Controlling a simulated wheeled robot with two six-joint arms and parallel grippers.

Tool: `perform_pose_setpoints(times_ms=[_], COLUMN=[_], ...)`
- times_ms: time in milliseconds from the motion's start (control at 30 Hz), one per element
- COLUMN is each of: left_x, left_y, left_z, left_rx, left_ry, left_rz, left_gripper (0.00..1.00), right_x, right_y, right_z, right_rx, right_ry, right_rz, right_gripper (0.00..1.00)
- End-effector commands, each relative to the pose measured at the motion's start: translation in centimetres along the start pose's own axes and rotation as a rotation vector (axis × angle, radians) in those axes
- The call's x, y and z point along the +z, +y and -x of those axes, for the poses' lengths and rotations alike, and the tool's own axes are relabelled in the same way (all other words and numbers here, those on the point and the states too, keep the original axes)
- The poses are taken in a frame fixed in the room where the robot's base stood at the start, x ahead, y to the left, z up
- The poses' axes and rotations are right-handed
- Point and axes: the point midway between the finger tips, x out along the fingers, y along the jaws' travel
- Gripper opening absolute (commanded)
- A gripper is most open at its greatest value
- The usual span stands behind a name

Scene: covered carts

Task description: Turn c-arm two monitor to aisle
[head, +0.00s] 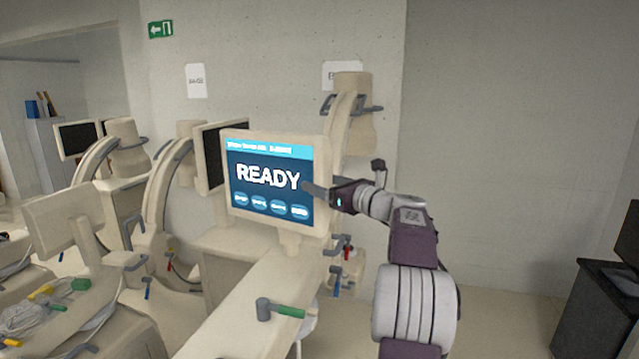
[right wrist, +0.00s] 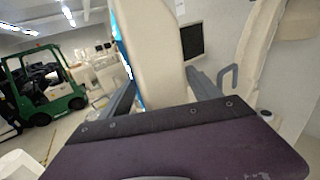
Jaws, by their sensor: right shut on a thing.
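A cream-framed monitor (head: 232,140) with a blue screen reading READY stands on a c-arm cart (head: 225,325) in the middle of the head view. Its screen faces me, turned slightly. My right gripper (head: 314,190) is at the monitor's right edge and is shut on it. In the right wrist view, the cream monitor edge (right wrist: 150,45) stands between the two fingers of the gripper (right wrist: 165,88). I cannot read which number this c-arm has. My left gripper is not in view.
More c-arm carts with monitors stand to the left, one monitor (head: 65,215) with its back to me. A green-handled lever (head: 285,311) lies on the cart top. A dark cabinet (head: 598,310) is at right. The right wrist view shows a green forklift (right wrist: 45,88).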

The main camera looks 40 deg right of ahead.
Motion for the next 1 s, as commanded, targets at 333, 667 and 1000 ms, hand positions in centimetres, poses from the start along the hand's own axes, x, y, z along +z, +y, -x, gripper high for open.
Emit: perform_pose_setpoints(times_ms=[333, 667, 1000], left_x=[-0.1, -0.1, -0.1], left_y=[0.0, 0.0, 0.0], left_z=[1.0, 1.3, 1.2], left_rx=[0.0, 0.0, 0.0], left_ry=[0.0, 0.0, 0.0], left_rz=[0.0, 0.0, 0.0], left_gripper=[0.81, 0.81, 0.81], right_x=[0.8, 0.8, 0.7], right_y=[-1.9, -2.4, -2.3], right_z=[0.1, 0.0, -0.1], right_rx=[-0.022, -0.02, -0.018], right_ry=[-0.014, -0.015, -0.014], right_rz=[-0.001, -0.001, -0.001], right_gripper=[0.01, 0.02, 0.81])
